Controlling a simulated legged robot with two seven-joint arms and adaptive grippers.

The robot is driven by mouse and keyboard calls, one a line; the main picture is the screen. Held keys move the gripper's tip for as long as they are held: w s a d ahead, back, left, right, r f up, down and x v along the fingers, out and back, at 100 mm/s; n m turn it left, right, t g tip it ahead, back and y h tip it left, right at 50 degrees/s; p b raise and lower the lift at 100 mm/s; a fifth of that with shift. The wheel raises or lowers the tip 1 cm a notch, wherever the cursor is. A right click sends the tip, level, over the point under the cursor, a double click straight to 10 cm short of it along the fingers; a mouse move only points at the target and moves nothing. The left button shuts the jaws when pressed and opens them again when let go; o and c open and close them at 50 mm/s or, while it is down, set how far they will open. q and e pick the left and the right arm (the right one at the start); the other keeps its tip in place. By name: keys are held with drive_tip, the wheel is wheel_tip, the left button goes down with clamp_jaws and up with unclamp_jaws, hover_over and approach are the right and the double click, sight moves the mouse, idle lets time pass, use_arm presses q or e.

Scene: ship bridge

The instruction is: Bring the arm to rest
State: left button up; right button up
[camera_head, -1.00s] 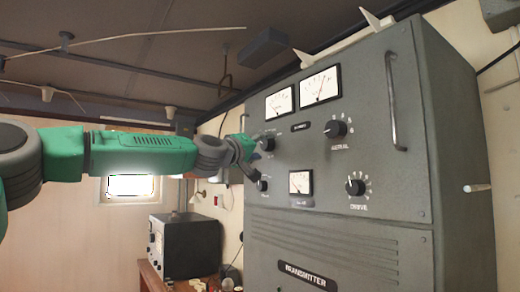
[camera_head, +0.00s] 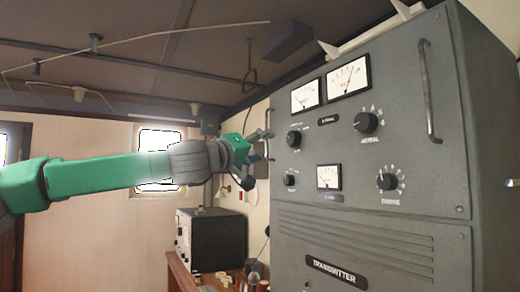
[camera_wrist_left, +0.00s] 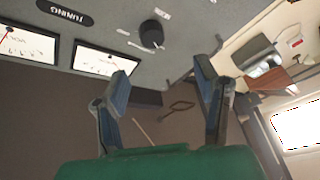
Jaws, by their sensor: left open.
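My left arm reaches in from the left in the head view. Its gripper (camera_head: 262,148) is in the air just left of the grey transmitter cabinet (camera_head: 355,255), near the upper left knob (camera_head: 294,138). The left wrist view shows the two fingers of my left gripper (camera_wrist_left: 163,85) spread apart with nothing between them. A black knob (camera_wrist_left: 151,35) on the panel lies beyond the fingertips, apart from them. My right gripper is in neither view.
The cabinet front carries the aerial knob (camera_head: 366,122), the drive knob (camera_head: 387,181), meters (camera_head: 346,79) and a long handle (camera_head: 430,92). A dark box (camera_head: 212,240) stands on a wooden table at the lower middle. Open air lies left of the cabinet.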

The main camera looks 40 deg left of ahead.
use_arm(q)
drive_tip(key=shift+s+d+r, duration=0.1)
drive_tip(key=shift+s+d, duration=0.1)
drive_tip(key=shift+d, duration=0.1)
